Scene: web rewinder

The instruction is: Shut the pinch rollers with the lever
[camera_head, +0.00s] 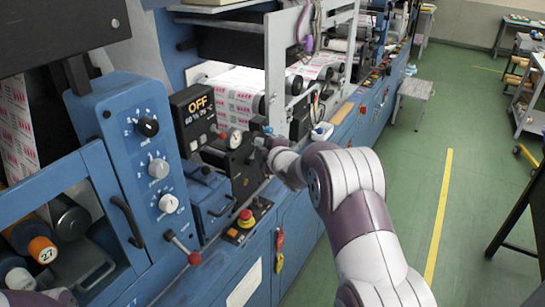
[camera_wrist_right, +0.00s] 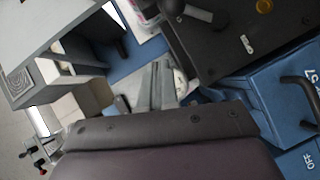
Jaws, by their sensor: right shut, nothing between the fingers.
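White web printed in red (camera_head: 240,82) runs over dark-ended rollers (camera_head: 294,85) at the machine's middle; whether the pinch rollers are apart or touching cannot be told. A black block (camera_head: 245,168) in front of them carries a small red-knobbed lever (camera_head: 222,136). A dark handle (camera_wrist_right: 195,12) shows on this block in the wrist view. A second lever with a red ball (camera_head: 194,258) juts from the blue cabinet at lower left. My right gripper (camera_head: 268,142) is shut and empty beside the block's right end; its grey fingers (camera_wrist_right: 154,86) also show in the wrist view. My left gripper is out of view.
A control panel with dials (camera_head: 158,168), an OFF display (camera_head: 198,108) and a red stop button (camera_head: 246,214) stand left of my right arm. A grey upright frame plate (camera_head: 277,65) rises behind the gripper. Green floor (camera_head: 425,150) is open at right.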

